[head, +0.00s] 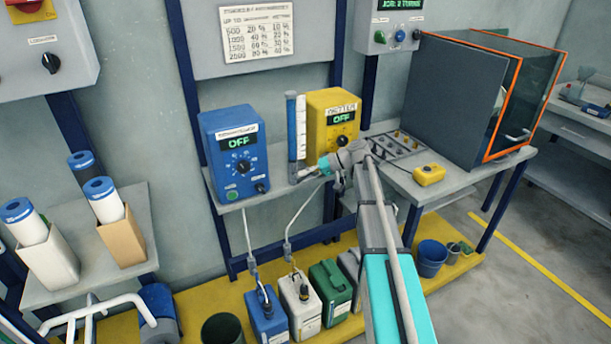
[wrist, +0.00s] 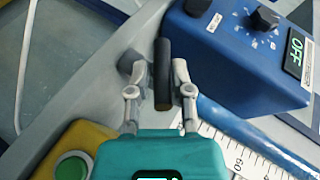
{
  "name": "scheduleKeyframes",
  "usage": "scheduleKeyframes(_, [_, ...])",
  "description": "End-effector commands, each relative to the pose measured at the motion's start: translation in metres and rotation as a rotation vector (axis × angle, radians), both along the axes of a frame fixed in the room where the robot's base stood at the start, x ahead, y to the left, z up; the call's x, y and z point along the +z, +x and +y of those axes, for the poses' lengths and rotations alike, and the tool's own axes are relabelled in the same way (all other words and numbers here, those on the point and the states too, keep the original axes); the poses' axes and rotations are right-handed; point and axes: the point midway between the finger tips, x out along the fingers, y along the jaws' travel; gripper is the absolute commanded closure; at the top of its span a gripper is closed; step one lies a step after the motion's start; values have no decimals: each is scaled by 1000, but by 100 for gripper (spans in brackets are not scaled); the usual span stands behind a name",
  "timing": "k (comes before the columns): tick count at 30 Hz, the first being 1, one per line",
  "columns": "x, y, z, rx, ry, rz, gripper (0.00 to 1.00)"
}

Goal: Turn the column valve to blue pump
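In the wrist view a dark cylindrical handle (wrist: 162,75), which looks like the column valve's lever, stands between the two fingers of my gripper (wrist: 160,78). The fingers are apart, one on each side, and I see no clear grip on it. A grey knob-like part (wrist: 131,65) is beside the left finger. The blue pump (wrist: 235,55) is at upper right, and its display reads OFF. In the head view the blue pump (head: 231,165) stands left of the graduated column (head: 296,125). My gripper (head: 318,172) is at the column's foot and hides the valve there.
Several canisters (head: 300,305) stand below on the yellow platform. A dark-panelled enclosure (head: 450,100) is on the right bench.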

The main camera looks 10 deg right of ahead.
Motion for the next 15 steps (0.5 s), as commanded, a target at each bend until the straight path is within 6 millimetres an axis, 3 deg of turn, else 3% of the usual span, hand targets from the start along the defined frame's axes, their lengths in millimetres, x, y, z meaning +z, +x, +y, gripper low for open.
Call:
scheduleKeyframes(1, [0,0,0,0,1,0,58])
scheduleKeyframes(3, [0,0,0,-1,2,-1,45])
scheduleKeyframes(15, [1,1,1,-2,3,-3,44])
